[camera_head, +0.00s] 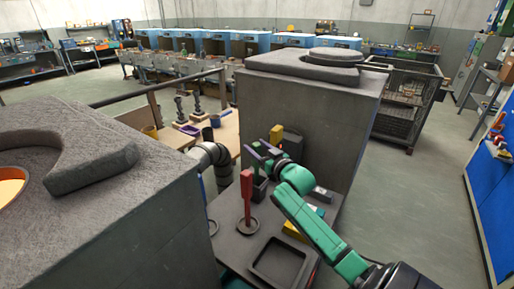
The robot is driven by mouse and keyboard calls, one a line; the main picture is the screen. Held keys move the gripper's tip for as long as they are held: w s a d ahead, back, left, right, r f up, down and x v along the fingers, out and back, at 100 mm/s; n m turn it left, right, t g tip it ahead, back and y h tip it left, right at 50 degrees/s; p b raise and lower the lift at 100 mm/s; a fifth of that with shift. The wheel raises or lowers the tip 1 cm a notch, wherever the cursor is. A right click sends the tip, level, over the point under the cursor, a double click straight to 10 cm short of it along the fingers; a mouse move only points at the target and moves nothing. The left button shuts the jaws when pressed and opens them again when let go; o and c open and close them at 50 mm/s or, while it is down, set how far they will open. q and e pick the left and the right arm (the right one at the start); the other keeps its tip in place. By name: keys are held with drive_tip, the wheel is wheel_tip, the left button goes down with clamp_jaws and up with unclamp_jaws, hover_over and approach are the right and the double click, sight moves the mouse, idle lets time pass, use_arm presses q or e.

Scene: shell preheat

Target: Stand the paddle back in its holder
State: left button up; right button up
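A red paddle-like piece (246,192) stands upright, broad part up, with its narrow lower end at a dark round base (247,227) on the dark bench top. I cannot tell whether that end is seated in the base. My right gripper (260,156), on the green arm, is above and just right of the red piece, near the tall grey block. Its fingers look spread, with no object clearly between them. A dark open-topped box (260,188) is below the fingers. My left gripper is not in view.
A square dark tray (278,262) lies at the bench front. A yellow block (295,231) is partly hidden by my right arm. The tall grey block (315,118) stands behind; another large grey block (110,225) fills the left. A wire cage cart (405,105) stands farther right.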

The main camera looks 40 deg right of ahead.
drive_tip(key=shift+s+f, duration=0.15)
drive_tip(key=shift+s, duration=0.35)
drive_tip(key=s+a+b, duration=0.1)
drive_tip(key=s+b, duration=0.1)
drive_tip(key=s, duration=0.9)
drive_tip(key=shift+r, duration=0.2)
